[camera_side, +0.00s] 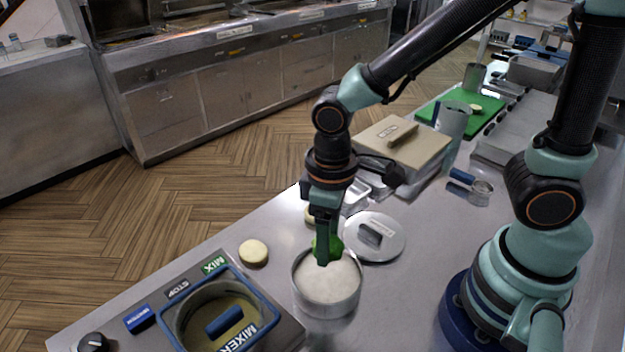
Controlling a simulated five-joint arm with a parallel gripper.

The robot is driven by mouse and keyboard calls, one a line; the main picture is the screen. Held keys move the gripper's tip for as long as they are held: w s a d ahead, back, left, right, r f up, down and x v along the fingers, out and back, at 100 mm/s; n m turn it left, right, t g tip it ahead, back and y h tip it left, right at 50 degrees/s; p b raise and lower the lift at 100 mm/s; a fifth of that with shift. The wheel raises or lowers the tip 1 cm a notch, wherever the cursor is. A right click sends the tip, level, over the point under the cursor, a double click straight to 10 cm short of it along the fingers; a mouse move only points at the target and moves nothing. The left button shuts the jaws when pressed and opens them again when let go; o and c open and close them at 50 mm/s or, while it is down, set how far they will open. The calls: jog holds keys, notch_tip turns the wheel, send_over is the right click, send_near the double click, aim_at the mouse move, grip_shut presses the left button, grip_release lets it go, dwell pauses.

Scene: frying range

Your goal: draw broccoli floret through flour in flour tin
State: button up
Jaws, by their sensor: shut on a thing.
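The flour tin (328,312) is a round metal pan filled with white flour (330,283), on the steel counter in the middle front. My gripper (325,250) points down over the back part of the tin. It is shut on a green broccoli floret (335,243), partly hidden behind the fingers. The floret is at about the level of the tin's back rim; I cannot tell whether it touches the flour.
A round metal lid (388,245) lies to the tin's right. A mixer (225,305) stands at the front left. A pale round slice (253,252) lies left of the tin. A beige-lidded box (405,143) and a green board (470,105) are behind.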

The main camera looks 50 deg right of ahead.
aim_at(326, 286)
jog(key=shift+f, duration=4.85)
jog(key=shift+a, duration=0.45)
jog(key=shift+d, duration=1)
jog(key=shift+a, duration=1.05)
jog(key=shift+d, duration=0.55)
